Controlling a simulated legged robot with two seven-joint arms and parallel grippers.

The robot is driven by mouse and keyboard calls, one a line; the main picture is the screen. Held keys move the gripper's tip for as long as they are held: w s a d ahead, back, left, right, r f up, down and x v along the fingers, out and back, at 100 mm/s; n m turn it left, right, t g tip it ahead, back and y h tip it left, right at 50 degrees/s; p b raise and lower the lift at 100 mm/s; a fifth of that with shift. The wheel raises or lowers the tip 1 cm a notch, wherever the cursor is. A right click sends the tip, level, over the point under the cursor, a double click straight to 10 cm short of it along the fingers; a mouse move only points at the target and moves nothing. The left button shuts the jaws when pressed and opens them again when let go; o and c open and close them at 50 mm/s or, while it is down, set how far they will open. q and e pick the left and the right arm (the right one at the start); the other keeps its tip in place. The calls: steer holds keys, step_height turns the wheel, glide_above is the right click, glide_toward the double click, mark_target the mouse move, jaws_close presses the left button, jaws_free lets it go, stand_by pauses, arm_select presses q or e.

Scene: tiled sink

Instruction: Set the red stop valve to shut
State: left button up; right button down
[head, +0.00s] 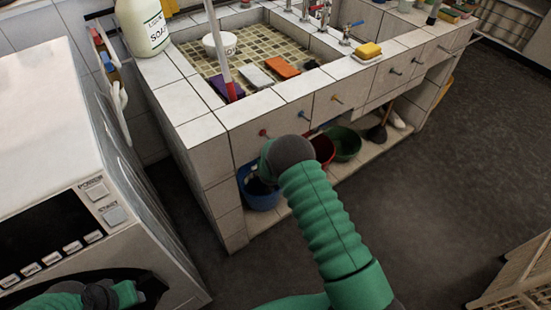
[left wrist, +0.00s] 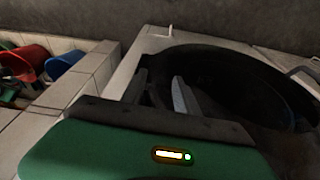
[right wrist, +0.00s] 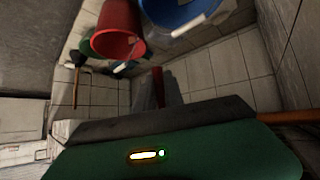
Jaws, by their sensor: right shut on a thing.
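A small red handle (right wrist: 157,75) shows between the fingers of my right gripper (right wrist: 158,92) in the right wrist view, and that gripper is shut on it. It appears to be the red stop valve; its body is hidden, so I cannot tell its setting. In the head view my green right arm reaches to the open space under the sink counter, and its dark wrist hides the fingers and what they hold. My left gripper (head: 152,288) is by the white machine at lower left. The left wrist view shows its two fingers (left wrist: 160,92) apart with nothing between them.
A blue bucket (head: 258,190), red bucket (head: 322,150) and green bucket (head: 345,142) stand under the tiled counter (head: 215,150). A copper-coloured pipe (right wrist: 285,117) runs beside my right gripper. The white machine (head: 60,130) stands at left.

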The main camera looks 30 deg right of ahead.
steer(key=shift+s+a+f, duration=0.1)
steer(key=shift+f, duration=0.1)
steer(key=c, duration=1.5)
jaws_free()
steer(key=shift+o, duration=0.2)
steer(key=shift+r, duration=0.1)
steer(key=shift+r, duration=0.15)
steer(key=p+v, duration=0.5)
steer(key=v, duration=1.1)
steer(key=shift+a, duration=0.15)
steer(key=shift+s, duration=0.1)
